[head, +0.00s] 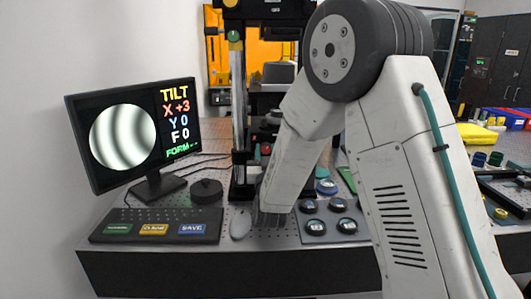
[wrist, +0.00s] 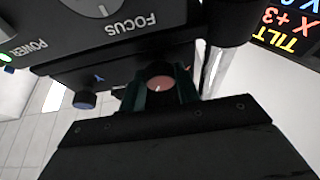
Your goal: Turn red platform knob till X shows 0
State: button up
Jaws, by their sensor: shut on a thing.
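The red platform knob (wrist: 160,82) shows end-on in the wrist view, with a small pale mark on its face. My gripper (wrist: 163,92) has its dark fingers on either side of the knob and is shut on it. In the head view my own arm hides the gripper. The monitor (head: 128,135) at the left reads TILT, X +3, Y 0, F 0, beside a round picture of bent dark and light fringes. Its X +3 line also shows upside down in the corner of the wrist view (wrist: 290,18).
A blue knob (wrist: 85,100) sits left of the red one in the wrist view, under a housing marked FOCUS (wrist: 120,28). A metal post (wrist: 213,70) stands close on the right.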

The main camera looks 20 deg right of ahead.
jog(key=shift+d+n+y, duration=0.1)
jog(key=shift+n+y, duration=1.05)
jog(key=shift+n, duration=1.05)
jog(key=shift+n+y, duration=1.15)
jog(key=shift+n, duration=1.05)
jog(key=o, duration=1)
jog(key=shift+d+v, duration=0.2)
jog(key=shift+v, duration=3.75)
jog(key=shift+a, duration=0.15)
